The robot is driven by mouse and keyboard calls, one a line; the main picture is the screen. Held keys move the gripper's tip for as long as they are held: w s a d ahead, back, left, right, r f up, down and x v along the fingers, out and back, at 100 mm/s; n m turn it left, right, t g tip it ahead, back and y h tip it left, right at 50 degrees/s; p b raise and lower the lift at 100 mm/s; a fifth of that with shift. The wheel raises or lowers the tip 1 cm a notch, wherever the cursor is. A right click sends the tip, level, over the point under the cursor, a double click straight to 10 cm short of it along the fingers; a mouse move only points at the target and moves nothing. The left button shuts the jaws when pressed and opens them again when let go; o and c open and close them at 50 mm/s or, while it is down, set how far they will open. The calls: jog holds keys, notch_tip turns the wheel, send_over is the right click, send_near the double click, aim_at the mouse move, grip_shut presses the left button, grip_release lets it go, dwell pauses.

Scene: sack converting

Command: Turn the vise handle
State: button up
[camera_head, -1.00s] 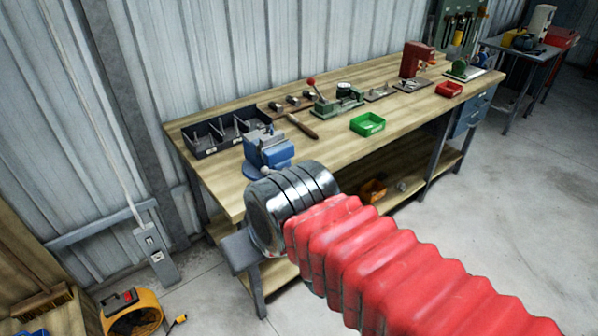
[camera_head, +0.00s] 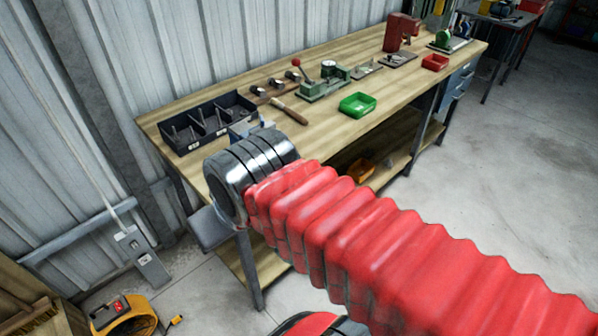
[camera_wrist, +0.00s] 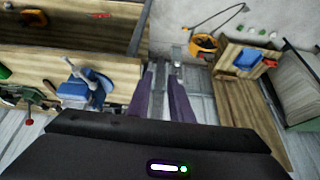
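The blue vise (camera_wrist: 92,92) is bolted at the bench corner, left of my gripper (camera_wrist: 162,74) in the wrist view. A pale metal bar, apparently the vise handle (camera_wrist: 74,70), shows on its upper left side there. My gripper's two dark fingers are apart, with nothing between them; floor and a bench leg show beyond. They are clear of the vise in the picture. In the head view my red-sleeved arm and silver wrist cover most of the vise (camera_head: 241,128), and the fingers are hidden.
The wooden bench (camera_head: 325,118) carries a black divided bin (camera_head: 208,124), a hammer (camera_head: 290,111), a green tray (camera_head: 357,104), a red tray (camera_head: 435,62) and a red press (camera_head: 401,33). The floor right of the bench is clear.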

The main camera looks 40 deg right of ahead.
jog(key=shift+w, duration=0.1)
jog(key=w+d+f+n+t+h, duration=0.1)
jog(key=w+d+f+n+h, duration=0.15)
jog(key=w+d, duration=0.45)
jog(key=w+d+f+n+t+h, duration=0.1)
jog(key=w+d+f+t, duration=0.15)
jog(key=d, duration=0.95)
jog(key=w+d+f+n+t+h, duration=0.1)
jog(key=w+d+f+n+h, duration=0.15)
jog(key=w+d, duration=0.5)
jog(key=s+d+f+n+t+y, duration=0.2)
jog(key=s+d+f+n+y, duration=0.25)
jog(key=d+f, duration=0.35)
jog(key=s+a+f+t+y, duration=0.1)
jog(key=s+f+t, duration=0.1)
jog(key=s, duration=0.3)
jog(key=s+a+f+t+y, duration=0.1)
jog(key=s+t, duration=0.3)
jog(key=s, duration=0.1)
jog(key=shift+a+f+n, duration=0.3)
jog(key=shift+f+n, duration=0.05)
jog(key=shift+n, duration=0.1)
